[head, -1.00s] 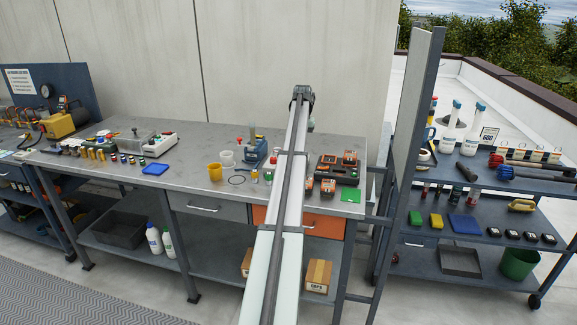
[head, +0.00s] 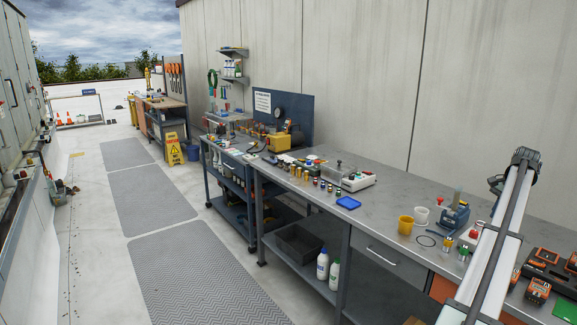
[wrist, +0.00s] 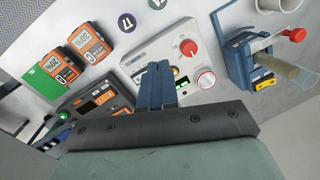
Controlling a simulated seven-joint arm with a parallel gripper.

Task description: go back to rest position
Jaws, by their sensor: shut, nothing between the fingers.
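In the wrist view my gripper (wrist: 158,72) is shut, its blue-grey fingers together with nothing between them. Behind the fingers is a white instrument (wrist: 175,60) with a red knob, a second knob and a small lit display. Two orange meters (wrist: 90,45) lie to the upper left, beside a green card (wrist: 47,84). In the head view my arm rises along the right side, over the right part of the workbench (head: 390,215). The fingers cannot be made out there.
A yellow floor sign (head: 173,150) stands by the clear matted walkway (head: 150,200).

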